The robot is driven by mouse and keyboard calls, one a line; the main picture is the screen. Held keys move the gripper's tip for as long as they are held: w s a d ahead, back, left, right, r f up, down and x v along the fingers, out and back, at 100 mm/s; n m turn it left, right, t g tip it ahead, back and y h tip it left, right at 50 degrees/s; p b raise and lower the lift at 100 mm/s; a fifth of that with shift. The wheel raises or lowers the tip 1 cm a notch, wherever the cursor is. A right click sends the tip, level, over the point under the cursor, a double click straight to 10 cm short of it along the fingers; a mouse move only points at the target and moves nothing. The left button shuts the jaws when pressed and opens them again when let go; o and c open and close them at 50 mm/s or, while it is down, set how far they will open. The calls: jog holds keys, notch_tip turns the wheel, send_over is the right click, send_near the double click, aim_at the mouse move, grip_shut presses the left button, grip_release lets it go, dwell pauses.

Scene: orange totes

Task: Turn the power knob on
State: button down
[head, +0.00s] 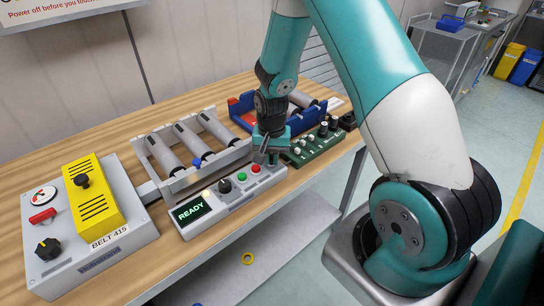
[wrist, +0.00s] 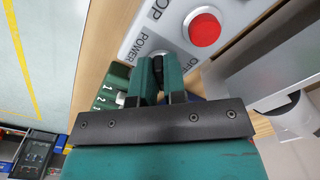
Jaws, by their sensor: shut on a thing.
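The white control panel (head: 232,198) lies on the wooden bench, with a lit READY screen (head: 190,211), a black knob (head: 224,186), a green button (head: 242,177) and a red button (head: 255,169). My gripper (head: 264,155) points down at the panel's far right end. In the wrist view my gripper (wrist: 160,68) is shut on the small black power knob (wrist: 157,67), beside the printed words POWER and OFF. The red button (wrist: 205,27) is close by, apart from the fingers. The fingers hide most of the knob, so I cannot tell which way it points.
A green board (head: 313,148) with several knobs stands close to the right of my gripper. A roller conveyor (head: 190,143) lies behind the panel. A grey box (head: 88,250) with a yellow cover (head: 92,196) stands at the left. The bench edge is just in front of the panel.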

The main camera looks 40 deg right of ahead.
aim_at(271, 157)
jog(key=shift+w, duration=0.1)
jog(key=c, duration=1.2)
grip_release()
jog(key=shift+r, duration=0.15)
notch_tip(271, 157, up, 17)
jog(key=shift+r+b, duration=0.1)
jog(key=shift+b, duration=0.9)
